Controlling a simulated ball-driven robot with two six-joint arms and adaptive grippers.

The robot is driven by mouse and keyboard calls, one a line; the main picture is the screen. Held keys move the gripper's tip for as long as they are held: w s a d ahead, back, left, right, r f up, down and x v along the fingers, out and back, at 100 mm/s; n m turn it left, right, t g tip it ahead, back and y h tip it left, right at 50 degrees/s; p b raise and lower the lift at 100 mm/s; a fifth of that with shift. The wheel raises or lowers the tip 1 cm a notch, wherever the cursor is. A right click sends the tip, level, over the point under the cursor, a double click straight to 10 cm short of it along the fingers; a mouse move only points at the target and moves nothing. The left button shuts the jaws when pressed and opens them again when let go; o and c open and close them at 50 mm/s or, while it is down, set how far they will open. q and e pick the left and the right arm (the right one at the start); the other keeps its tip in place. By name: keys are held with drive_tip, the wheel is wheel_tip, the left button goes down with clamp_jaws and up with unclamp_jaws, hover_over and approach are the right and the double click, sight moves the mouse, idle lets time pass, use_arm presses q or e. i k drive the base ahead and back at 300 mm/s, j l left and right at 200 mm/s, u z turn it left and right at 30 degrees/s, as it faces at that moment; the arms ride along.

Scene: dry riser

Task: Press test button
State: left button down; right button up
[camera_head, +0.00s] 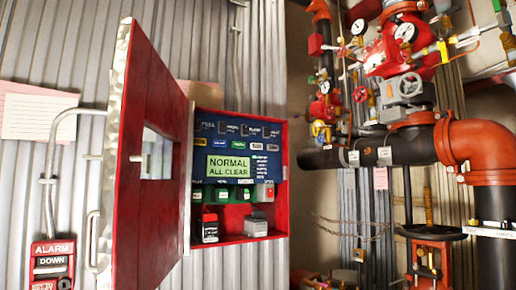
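A red alarm panel box (283,168) hangs on the corrugated wall with its red door (146,225) swung open to the left. Inside is a dark blue board with a green display (229,166) reading "NORMAL ALL CLEAR". Rows of small labelled buttons (248,129) sit above the display, and green blocks (243,194) sit below it. Their lettering is too small to tell which is the test button. Neither of my grippers is in view.
Red and black pipes (395,149) with gauges, valves and handwheels fill the right side. The open door sticks out left of the box.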

sight(257, 146)
drive_tip(key=l, duration=1.25)
drive_tip(key=i+l, duration=0.2)
drive_tip(key=i, duration=0.2)
drive_tip(key=i+l, duration=0.2)
drive_tip(key=i, duration=0.15)
drive_tip(key=i+l, duration=0.2)
drive_tip(key=i, duration=0.2)
